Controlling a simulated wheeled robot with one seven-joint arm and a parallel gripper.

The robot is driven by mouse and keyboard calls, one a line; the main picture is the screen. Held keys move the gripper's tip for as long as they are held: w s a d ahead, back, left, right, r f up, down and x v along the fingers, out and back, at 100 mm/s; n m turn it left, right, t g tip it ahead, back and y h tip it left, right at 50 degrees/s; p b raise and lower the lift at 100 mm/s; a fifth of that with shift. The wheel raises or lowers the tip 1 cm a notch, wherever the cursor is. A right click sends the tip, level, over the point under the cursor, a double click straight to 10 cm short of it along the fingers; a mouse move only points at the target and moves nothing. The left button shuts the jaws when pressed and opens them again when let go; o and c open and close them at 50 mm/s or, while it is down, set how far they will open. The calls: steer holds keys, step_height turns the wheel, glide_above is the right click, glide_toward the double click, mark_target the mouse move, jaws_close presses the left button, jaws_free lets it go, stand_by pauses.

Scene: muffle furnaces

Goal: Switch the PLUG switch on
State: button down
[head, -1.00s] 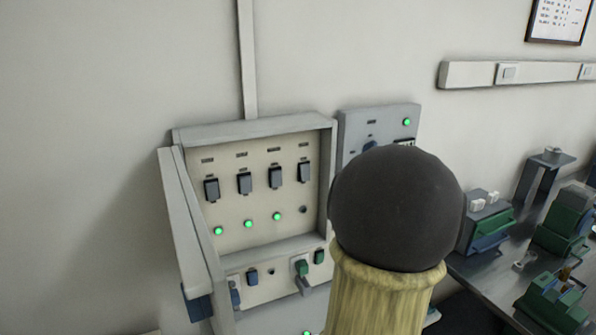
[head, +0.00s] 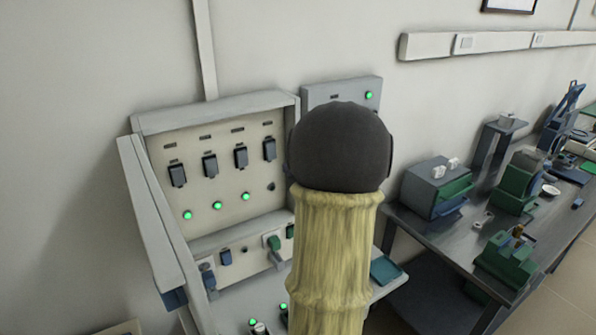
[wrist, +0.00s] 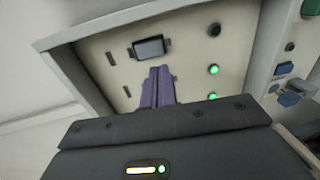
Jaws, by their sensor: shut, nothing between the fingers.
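The switch panel (head: 222,172) is a recessed cream board in a grey box with its door open at the left. It holds a row of dark rocker switches with labels too small to read, so I cannot tell which is PLUG. Three lamps below glow green (head: 217,206); the one at the right end is dark (head: 271,186). In the wrist view one switch (wrist: 151,47) shows just beyond my gripper (wrist: 158,70). My purple fingers are shut, empty, and appear close to the panel face; contact cannot be told. In the head view my arm hides the gripper.
Below the panel is a lower strip with blue and green sockets (head: 225,257). A second grey box (head: 340,90) with a green lamp hangs to the right, partly behind my arm. A metal bench (head: 450,235) with green-and-grey equipment stands further right.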

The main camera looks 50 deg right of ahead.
mark_target(272, 158)
steer(key=p+x, duration=0.3)
steer(key=x, duration=0.4)
steer(key=shift+w+d, duration=0.1)
steer(key=shift+w, duration=0.2)
steer(key=shift+w+f+b, duration=0.1)
steer(key=shift+f+b, duration=0.1)
steer(key=shift+b, duration=0.3)
steer(key=shift+w+f+t+b, duration=0.1)
steer(key=shift+f+t+b, duration=0.15)
steer(key=shift+b, duration=0.75)
steer(key=shift+r, duration=0.35)
